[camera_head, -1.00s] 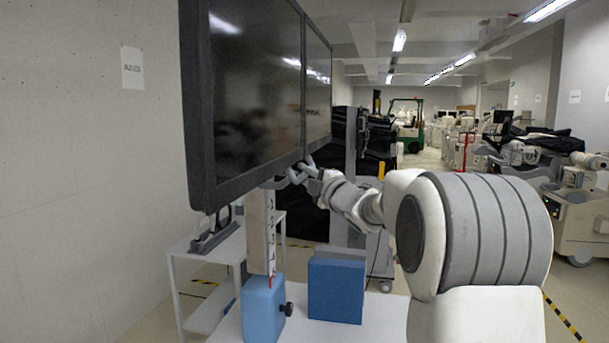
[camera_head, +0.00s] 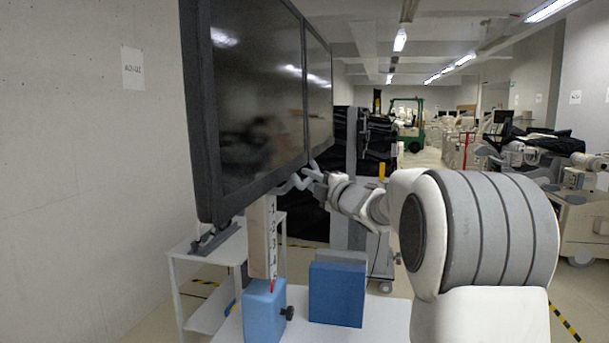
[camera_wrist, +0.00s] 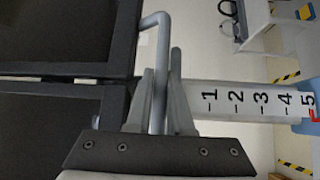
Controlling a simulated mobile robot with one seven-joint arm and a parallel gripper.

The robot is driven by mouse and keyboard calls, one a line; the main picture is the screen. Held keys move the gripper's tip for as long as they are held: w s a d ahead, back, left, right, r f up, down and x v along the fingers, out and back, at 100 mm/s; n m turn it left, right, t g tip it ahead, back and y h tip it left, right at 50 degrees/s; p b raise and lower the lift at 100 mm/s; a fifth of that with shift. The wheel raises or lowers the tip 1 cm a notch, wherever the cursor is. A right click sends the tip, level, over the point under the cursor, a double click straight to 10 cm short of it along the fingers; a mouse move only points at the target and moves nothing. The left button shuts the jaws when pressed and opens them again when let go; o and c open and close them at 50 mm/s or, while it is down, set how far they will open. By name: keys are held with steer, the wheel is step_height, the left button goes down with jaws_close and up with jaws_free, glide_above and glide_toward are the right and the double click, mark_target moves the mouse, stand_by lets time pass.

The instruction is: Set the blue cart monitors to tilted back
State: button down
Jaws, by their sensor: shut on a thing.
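Two dark monitors (camera_head: 258,95) stand side by side, joined, on a pale post (camera_head: 262,238) that rises from a blue base (camera_head: 264,312). They lean, with the lower edge out toward my arm's side. A grey bent handle (camera_head: 291,184) sticks out under their lower edge. My gripper (camera_head: 317,180) is shut on this handle. In the wrist view the handle (camera_wrist: 152,22) runs between the two fingers (camera_wrist: 163,85), beside the seam between the monitors. The post there shows a scale numbered 1 to 5 with a red mark at the 5 end.
A blue box (camera_head: 337,293) stands on the white cart top (camera_head: 386,318) beside the base. A white shelf cart (camera_head: 184,270) stands behind, near the left wall. Dark covered equipment (camera_head: 312,222) is behind my gripper. Open floor and more carts (camera_head: 590,215) lie to the right.

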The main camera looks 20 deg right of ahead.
steer(key=s+d+r+n+p, duration=0.1)
steer(key=s+d+r+p, duration=0.1)
steer(key=d, duration=0.3)
steer(key=shift+s+r+g+h+p, duration=0.3)
steer(key=shift+s+r+g+p, duration=0.15)
steer(key=shift+s, duration=0.2)
steer(key=c, duration=1.1)
jaws_free()
steer(key=shift+f, duration=0.1)
steer(key=shift+f, duration=0.1)
steer(key=s+d+b, duration=0.3)
steer(key=s, duration=1.4)
steer(key=shift+d+r, duration=0.15)
steer(key=shift+r, duration=0.05)
